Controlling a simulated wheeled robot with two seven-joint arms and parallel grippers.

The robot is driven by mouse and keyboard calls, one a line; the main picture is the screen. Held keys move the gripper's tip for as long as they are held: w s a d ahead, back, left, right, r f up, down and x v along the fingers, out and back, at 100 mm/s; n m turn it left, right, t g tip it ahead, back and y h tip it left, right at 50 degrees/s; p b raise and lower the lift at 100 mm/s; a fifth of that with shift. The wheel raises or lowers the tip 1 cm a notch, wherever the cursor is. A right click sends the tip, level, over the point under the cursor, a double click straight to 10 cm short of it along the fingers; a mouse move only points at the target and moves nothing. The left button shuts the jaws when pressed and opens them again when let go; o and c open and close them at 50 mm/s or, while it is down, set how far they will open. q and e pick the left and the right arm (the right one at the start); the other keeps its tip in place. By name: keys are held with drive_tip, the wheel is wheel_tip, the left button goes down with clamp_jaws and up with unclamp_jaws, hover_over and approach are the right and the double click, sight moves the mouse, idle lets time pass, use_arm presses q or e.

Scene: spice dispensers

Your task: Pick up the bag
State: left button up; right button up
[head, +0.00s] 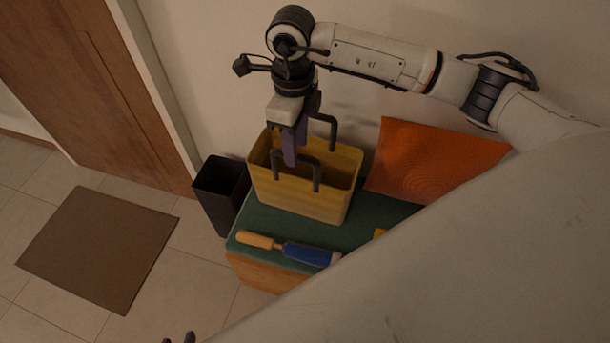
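The bag (296,197) is a yellow, open-topped tote with two dark, stiff handles. It stands upright on a green-topped bench. My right gripper (290,152) points down over the bag's opening, with its purple fingers close to the dark handles. The fingers overlap in this view, so I cannot tell whether they are apart or touch a handle. Of my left gripper (179,339), only two purple fingertips show at the bottom edge, with a gap between them.
On the green bench top (350,222) lie a blue brush-like item (305,254) with a wooden handle and an orange cushion (428,160). A black bin (222,195) stands left of the bench. A brown mat (100,247) lies on the tiled floor by a wooden door (115,95).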

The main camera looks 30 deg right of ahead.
sight(321, 186)
drive_tip(key=f, duration=0.8)
drive_tip(key=shift+w+f, duration=0.15)
drive_tip(key=shift+w, duration=0.05)
clamp_jaws()
